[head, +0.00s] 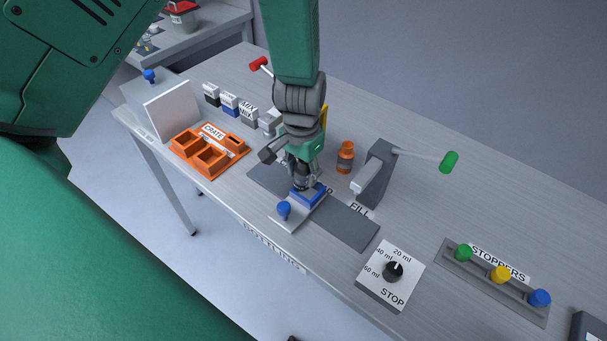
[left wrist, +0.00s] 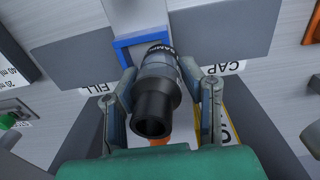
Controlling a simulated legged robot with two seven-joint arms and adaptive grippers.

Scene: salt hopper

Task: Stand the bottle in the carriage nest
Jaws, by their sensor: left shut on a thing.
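The bottle (left wrist: 155,88) is dark grey with a black neck and a lettered band near its base. My left gripper (head: 303,182) is shut on it above the carriage; in the left wrist view a finger lies on each side of the bottle. The nest (head: 308,195) is a blue square frame on the carriage (head: 288,221), which has a blue knob. The nest also shows in the left wrist view (left wrist: 123,52), with the bottle's base overlapping its near right part. I cannot tell whether the base is inside or above it. My right gripper is not in view.
A filling stand (head: 376,175) with a green-tipped lever and an orange bottle (head: 345,158) stand close on the right. An orange crate (head: 202,155) is at left. A dial box (head: 390,274) and stopper rack (head: 497,283) are at front right.

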